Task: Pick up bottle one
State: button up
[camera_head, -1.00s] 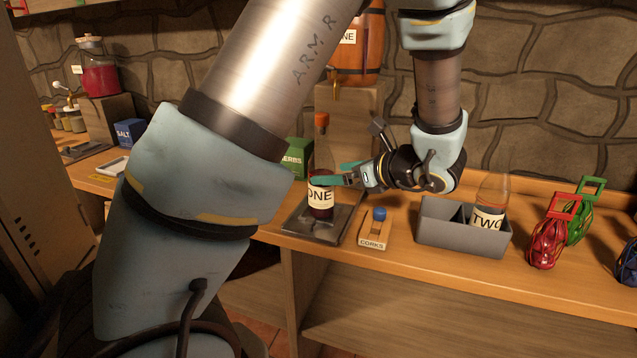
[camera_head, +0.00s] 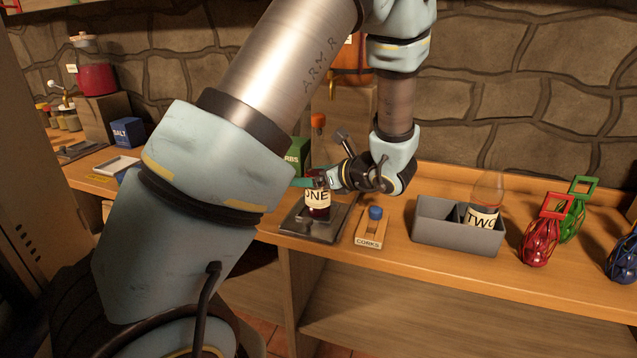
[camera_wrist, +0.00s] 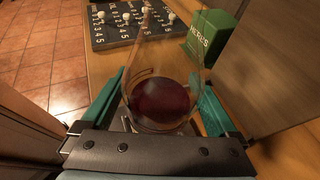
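Bottle one (camera_head: 317,200), dark red with a cream label reading ONE, stands upright on a dark metal tray (camera_head: 297,226). My gripper (camera_head: 310,181) reaches it from the right at the height of its upper part; one teal fingertip shows just left of the bottle. In the wrist view the bottle (camera_wrist: 162,100), clear glass with dark red liquid inside, lies between the two teal fingers of my gripper (camera_wrist: 160,85). The fingers are spread, one on each side of it. Whether either touches the glass cannot be told. The bottle's far side is hidden.
A corks holder (camera_head: 369,242) with a blue-topped cork stands right of the tray. Further right are a grey divided crate (camera_head: 430,232) holding bottle TWO (camera_head: 482,215), and red, green and blue cage-like items. A green herbs box (camera_wrist: 212,35) stands behind the bottle.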

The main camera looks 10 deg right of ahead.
grip_shut()
dwell(0.6)
